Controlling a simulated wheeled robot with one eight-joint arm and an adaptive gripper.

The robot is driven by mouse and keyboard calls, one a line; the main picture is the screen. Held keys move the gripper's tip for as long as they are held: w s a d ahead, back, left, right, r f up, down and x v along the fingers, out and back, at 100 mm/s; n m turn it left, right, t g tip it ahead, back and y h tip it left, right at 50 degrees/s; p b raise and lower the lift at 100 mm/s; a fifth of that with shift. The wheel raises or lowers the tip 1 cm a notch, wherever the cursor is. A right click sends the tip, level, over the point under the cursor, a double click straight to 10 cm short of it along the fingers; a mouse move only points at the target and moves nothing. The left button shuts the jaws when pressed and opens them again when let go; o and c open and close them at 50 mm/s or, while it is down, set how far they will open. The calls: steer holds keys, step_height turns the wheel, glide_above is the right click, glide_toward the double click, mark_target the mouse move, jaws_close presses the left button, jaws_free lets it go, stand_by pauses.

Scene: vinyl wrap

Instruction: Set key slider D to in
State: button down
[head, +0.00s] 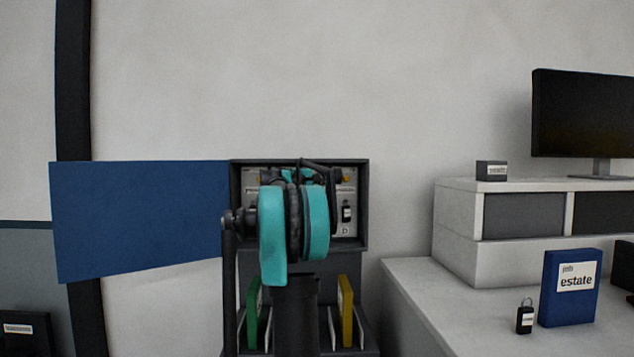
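A dark cabinet (364,205) is fixed against the wall, with its blue door (140,218) swung open to the left. Inside is a light panel. Key slider D (346,212), a small dark piece on a pale plate with the letter D below it, shows at the panel's right side. Its exact setting is too small to tell. My teal and black arm stands in front of the panel and hides its middle. My gripper (323,174) shows only as dark parts at the panel's upper middle, left of and above slider D. Its fingertips cannot be made out.
Below the panel, a green binder (254,312) and a yellow binder (346,311) stand in a rack. At right, a white desk (420,300) holds a blue estate box (570,288) and a padlock (525,316). A monitor (585,113) stands behind.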

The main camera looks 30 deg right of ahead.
mark_target(347, 179)
steer(key=shift+s+d, duration=0.5)
steer(key=shift+d, duration=0.35)
steer(key=shift+s+d, duration=0.5)
steer(key=shift+d, duration=0.3)
steer(key=shift+d, duration=0.1)
steer(key=d, duration=0.1)
steer(key=s+d, duration=0.1)
steer(key=shift+s+d, duration=0.3)
steer(key=shift+a, duration=0.1)
